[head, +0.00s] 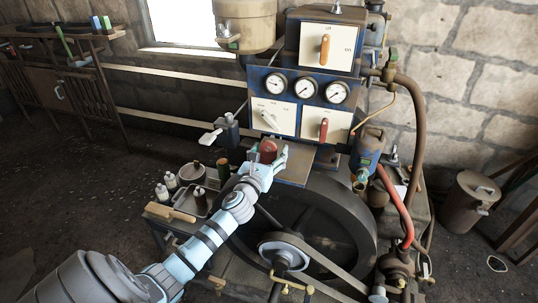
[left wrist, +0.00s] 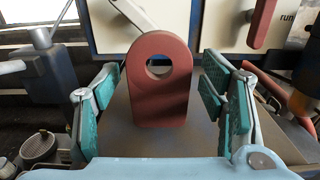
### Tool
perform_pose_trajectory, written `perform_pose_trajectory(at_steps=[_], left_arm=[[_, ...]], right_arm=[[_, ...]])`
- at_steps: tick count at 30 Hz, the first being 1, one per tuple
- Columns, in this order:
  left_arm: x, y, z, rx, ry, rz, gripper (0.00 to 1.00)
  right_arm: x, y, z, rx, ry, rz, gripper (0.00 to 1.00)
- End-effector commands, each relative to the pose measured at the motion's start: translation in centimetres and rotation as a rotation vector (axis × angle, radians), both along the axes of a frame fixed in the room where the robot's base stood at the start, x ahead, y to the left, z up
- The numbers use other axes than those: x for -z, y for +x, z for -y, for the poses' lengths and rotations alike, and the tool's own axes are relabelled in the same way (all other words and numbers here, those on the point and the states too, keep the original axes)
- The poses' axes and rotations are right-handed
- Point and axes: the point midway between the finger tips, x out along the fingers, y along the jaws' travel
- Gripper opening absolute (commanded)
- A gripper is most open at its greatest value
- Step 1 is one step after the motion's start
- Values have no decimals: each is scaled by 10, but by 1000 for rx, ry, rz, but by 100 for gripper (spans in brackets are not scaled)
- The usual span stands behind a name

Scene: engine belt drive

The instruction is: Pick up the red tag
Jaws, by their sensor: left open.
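The red tag (left wrist: 158,98) is a flat plate with a rounded top and a round hole through it. In the left wrist view it stands upright between the fingers of my left gripper (left wrist: 160,100), which is open, with a gap on each side. In the head view the tag (head: 268,151) shows at the small shelf in front of the control panel, partly covered by my left gripper (head: 268,158). My right gripper is not in view.
The panel with gauges (head: 306,90) and levers stands right behind the tag. A red-handled lever (head: 323,129) is at its lower right. A large black flywheel (head: 335,220) and belt are below. Bottles and cans (head: 192,174) stand on a bench to the left.

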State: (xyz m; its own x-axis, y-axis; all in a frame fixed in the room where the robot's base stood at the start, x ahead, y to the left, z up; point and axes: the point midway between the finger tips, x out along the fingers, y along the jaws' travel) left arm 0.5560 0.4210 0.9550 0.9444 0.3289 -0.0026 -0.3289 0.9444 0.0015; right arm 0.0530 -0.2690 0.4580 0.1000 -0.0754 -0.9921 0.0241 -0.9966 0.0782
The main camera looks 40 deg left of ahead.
Motion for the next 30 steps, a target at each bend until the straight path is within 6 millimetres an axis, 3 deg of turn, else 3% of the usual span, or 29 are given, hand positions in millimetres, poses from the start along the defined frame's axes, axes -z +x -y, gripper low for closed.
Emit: perform_pose_trajectory(at_steps=[3, 11, 20, 30], left_arm=[[0, 0, 0, 0, 0, 0, 62], [0, -1, 0, 0, -1, 0, 21], [-5, -1, 0, 0, -1, 0, 21], [-89, 0, 0, 0, -1, 3, 21]], right_arm=[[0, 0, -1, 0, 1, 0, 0], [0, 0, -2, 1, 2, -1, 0], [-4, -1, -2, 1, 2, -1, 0], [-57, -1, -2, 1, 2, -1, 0]])
